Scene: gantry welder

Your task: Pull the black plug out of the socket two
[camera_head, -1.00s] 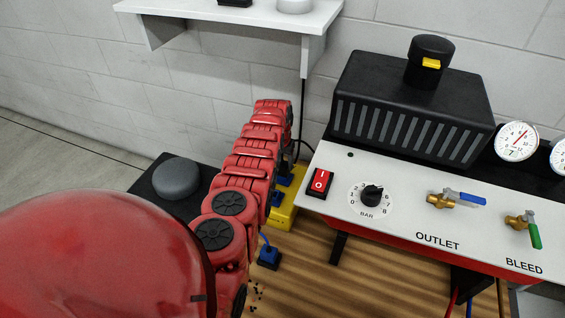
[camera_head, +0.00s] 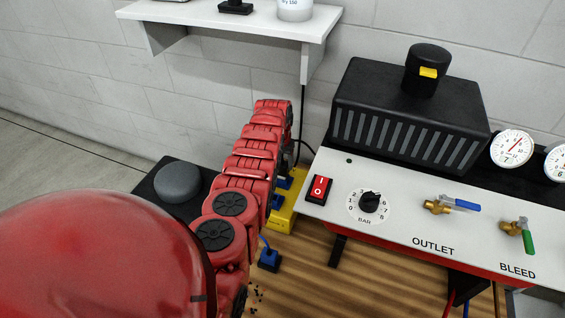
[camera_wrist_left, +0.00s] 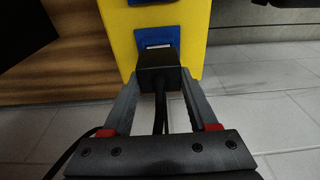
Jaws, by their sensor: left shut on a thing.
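In the left wrist view my left gripper (camera_wrist_left: 160,82) is shut on the black plug (camera_wrist_left: 157,62), one finger on each side, with a black cable running back between the fingers. The plug is at the blue socket (camera_wrist_left: 172,37) on the yellow block (camera_wrist_left: 112,22); a small pale strip shows just above the plug. How deep the plug sits cannot be told. In the head view my red left arm reaches to the yellow block (camera_head: 285,216) beside the welder panel and hides the gripper and plug. My right gripper is not in view.
A white control panel (camera_head: 400,225) with a red switch (camera_head: 319,188), dial and valves is right of the block. A blue plug (camera_head: 269,259) lies on the wooden top. A dark grey knob (camera_head: 178,182) is left of my arm. A white shelf (camera_head: 230,22) is above.

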